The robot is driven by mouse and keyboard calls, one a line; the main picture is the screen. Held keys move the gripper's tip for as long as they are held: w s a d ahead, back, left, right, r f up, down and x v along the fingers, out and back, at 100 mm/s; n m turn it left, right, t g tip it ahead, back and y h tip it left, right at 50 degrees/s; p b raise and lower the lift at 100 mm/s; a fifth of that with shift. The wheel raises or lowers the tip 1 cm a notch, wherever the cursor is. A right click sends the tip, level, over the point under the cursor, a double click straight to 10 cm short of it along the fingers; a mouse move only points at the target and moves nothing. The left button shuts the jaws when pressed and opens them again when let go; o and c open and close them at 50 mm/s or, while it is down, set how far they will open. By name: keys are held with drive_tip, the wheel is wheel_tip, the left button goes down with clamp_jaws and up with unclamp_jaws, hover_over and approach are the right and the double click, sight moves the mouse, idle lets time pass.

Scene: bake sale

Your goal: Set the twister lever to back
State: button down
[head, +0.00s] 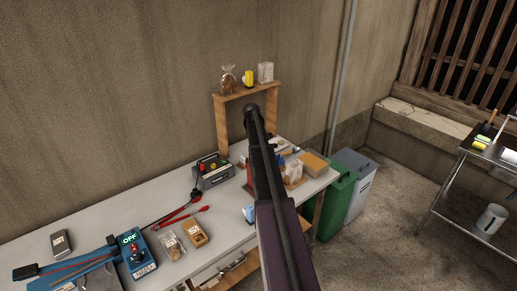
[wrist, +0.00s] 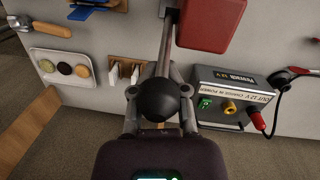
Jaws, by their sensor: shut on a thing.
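The twister appears to be the red body (wrist: 212,22) at the top of the wrist view, with a grey metal lever shaft (wrist: 167,45) beside it. The shaft ends in a round black knob (wrist: 158,98) close to the wrist camera. My gripper (wrist: 160,112) is shut on this knob, with one finger on each side. In the head view my arm covers most of the twister; a sliver of red shows beside the arm. The gripper and knob cannot be made out there. The lever's set position cannot be read from these frames.
A white tray (wrist: 35,54) of round items and a holder with white cards (wrist: 125,72) lie left. A wooden shelf (head: 221,125) stands behind my arm; a green bin (head: 333,205) stands right.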

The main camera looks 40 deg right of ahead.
drive_tip(key=shift+s, duration=0.2)
idle(0.7)
drive_tip(key=c, duration=0.7)
unclamp_jaws()
drive_tip(key=shift+w, duration=0.1)
